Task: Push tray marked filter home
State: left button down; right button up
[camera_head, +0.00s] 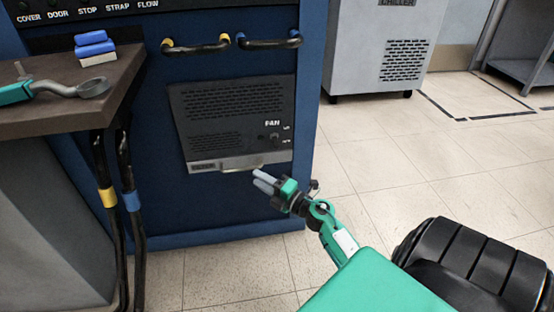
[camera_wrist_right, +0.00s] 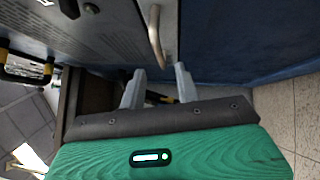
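The filter tray (camera_head: 215,166) shows as a light grey strip with a small label along the bottom of the dark fan panel on the blue cabinet. Its pale bar handle (camera_head: 243,167) is at the strip's right part, and the handle also shows in the right wrist view (camera_wrist_right: 155,38). How far the tray stands out is hard to tell. My right gripper (camera_head: 258,178) is just below and right of the handle, apart from it. In the right wrist view its two grey fingers (camera_wrist_right: 158,80) are spread with nothing between them. My left gripper is out of view.
The fan panel (camera_head: 232,112) has vents and a small knob. Two handles (camera_head: 196,46) (camera_head: 269,42) sit above it. A brown bench (camera_head: 60,98) at left carries blue blocks (camera_head: 95,43) and a teal-handled tool (camera_head: 60,91). Hoses hang beside it. Floor at right is clear.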

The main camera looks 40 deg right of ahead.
jog(key=p+v, duration=0.1)
jog(key=v, duration=0.4)
jog(key=shift+s+d+r, duration=0.1)
jog(key=shift+s, duration=0.3)
